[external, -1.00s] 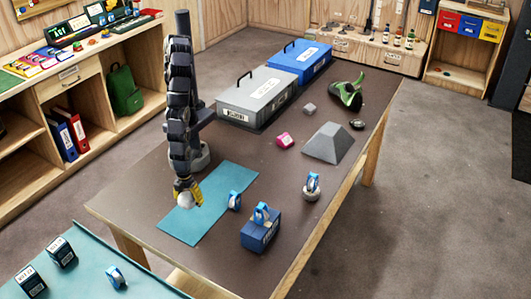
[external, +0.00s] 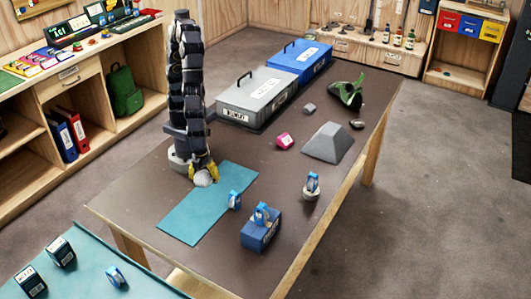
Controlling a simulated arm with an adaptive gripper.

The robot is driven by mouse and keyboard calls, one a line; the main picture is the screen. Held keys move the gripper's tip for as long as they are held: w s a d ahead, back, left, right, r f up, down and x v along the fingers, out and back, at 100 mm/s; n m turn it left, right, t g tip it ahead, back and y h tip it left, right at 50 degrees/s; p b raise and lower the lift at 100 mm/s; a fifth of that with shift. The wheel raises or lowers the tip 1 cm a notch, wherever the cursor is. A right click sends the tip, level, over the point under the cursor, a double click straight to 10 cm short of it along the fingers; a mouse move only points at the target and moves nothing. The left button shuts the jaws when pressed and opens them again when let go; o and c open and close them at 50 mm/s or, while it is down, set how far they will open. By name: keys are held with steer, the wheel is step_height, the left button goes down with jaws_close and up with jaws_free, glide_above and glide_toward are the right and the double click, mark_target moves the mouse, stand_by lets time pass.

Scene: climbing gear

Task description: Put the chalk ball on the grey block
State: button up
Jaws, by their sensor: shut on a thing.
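The chalk ball (external: 203,180) is white and round, near the upper left end of the teal mat. My gripper (external: 202,174) has yellow fingertips and points down, shut on the ball with a finger at each side. I cannot tell how high the ball is above the mat. A small grey block (external: 309,108) lies farther back on the brown table. A larger grey piece with sloping sides (external: 328,146) stands nearer the right edge. Both are right of my gripper and apart from it.
A blue box (external: 260,236) with a blue item on top stands at the front. Grey (external: 242,104) and blue (external: 300,66) cases line the back left. The teal mat (external: 195,219) is mostly bare.

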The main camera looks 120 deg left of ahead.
steer(key=w+a+r+n, duration=0.2)
steer(key=w+a+n, duration=0.2)
steer(key=w+a, duration=0.45)
steer(key=w+a+r+n, duration=0.2)
steer(key=w+a+n, duration=0.25)
steer(key=a, duration=0.75)
steer(key=s+a+r+n, duration=0.2)
steer(key=a+n, duration=0.1)
steer(key=a, duration=0.9)
steer(key=s+a+r+n, duration=0.2)
steer(key=a+n, duration=0.1)
steer(key=a, duration=0.9)
glide_above(328, 128)
steer(key=f, duration=0.6)
steer(key=s+d+f, duration=0.1)
steer(key=f, duration=0.2)
steer(key=shift+w+a+f, duration=0.45)
steer(key=shift+w+f, duration=0.1)
steer(key=shift+f, duration=1.65)
